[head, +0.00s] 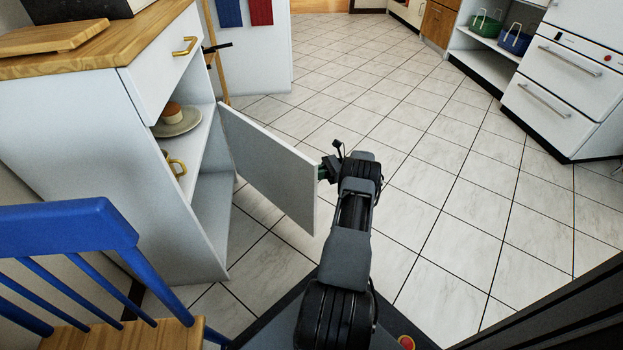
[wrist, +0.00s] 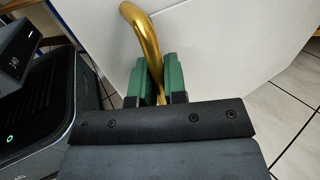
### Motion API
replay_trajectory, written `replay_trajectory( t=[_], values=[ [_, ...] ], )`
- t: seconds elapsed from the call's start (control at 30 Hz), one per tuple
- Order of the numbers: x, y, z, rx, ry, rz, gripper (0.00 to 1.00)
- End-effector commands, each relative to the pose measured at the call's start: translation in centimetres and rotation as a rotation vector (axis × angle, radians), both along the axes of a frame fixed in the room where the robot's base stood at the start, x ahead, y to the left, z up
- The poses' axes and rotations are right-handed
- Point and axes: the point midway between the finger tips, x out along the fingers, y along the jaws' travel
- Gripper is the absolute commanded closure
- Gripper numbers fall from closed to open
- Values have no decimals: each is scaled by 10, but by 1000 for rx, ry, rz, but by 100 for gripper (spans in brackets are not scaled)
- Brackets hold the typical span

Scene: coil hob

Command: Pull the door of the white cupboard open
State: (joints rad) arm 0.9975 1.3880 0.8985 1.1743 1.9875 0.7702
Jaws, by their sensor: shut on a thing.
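The white cupboard (head: 120,165) stands at the left in the head view, under a wooden worktop. Its door (head: 268,165) stands wide open, swung out from the cupboard front over the tiled floor. My gripper (head: 328,170) is at the door's free edge, on the side facing right. In the wrist view the green fingers of my gripper (wrist: 160,92) are shut on a curved brass handle (wrist: 146,40), with the white door face (wrist: 220,50) behind it. In the head view this handle is hidden by the door and gripper.
Inside the cupboard, a plate (head: 180,122) with a small cup and a yellow-handled item (head: 176,165) sit on shelves. A blue chair (head: 70,228) stands at the lower left. A closed drawer (head: 165,58) is above the opening. Tiled floor (head: 430,190) right of the door is clear.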

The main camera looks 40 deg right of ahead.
Motion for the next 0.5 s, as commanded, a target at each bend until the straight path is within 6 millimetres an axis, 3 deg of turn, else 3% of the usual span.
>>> replay_trajectory(
  t=[0.5],
  values=[
    [2, -6, -1, 4, 9, 10, 100]
  ],
)
